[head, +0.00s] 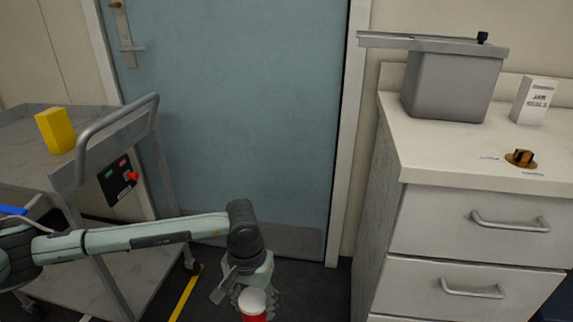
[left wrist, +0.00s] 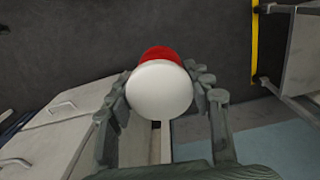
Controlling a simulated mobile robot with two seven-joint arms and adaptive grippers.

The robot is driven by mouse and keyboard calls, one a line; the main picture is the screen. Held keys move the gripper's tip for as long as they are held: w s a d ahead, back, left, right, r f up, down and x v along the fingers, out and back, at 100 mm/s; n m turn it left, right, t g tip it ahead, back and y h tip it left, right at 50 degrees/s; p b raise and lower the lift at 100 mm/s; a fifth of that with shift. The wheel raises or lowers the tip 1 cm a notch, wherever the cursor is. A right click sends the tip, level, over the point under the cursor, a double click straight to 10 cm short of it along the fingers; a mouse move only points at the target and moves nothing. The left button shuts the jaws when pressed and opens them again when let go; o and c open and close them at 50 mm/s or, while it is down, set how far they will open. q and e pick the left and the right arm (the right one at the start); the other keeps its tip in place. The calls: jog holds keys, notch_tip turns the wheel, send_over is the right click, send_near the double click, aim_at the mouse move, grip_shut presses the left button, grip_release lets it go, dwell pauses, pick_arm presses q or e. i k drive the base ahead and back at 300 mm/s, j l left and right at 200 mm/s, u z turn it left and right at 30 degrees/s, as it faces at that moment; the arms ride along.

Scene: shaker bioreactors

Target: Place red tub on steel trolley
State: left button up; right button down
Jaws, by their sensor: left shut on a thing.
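The red tub (head: 254,314) with a white lid is at the bottom edge of the head view, in my left gripper (head: 254,296). In the left wrist view the tub's white lid (left wrist: 160,88) faces the camera with a red rim of the body above it. The left fingers (left wrist: 163,95) are shut around its sides, and it is held above the dark floor. The steel trolley (head: 27,167) stands at the left of the head view, apart from the tub. My right gripper is not in view.
A yellow box (head: 56,130) sits on the trolley top beside its curved handle (head: 110,125). A blue door (head: 235,110) is behind. At right, a counter (head: 425,150) with drawers holds a grey bin (head: 451,88) and a white carton (head: 533,101). Dark floor lies between.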

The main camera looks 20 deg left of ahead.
aim_at(27, 146)
jog(key=k+j+u, duration=0.15)
jog(key=j, duration=0.8)
jog(key=k+j+u, duration=0.2)
jog(key=j, duration=0.75)
jog(key=i, duration=0.1)
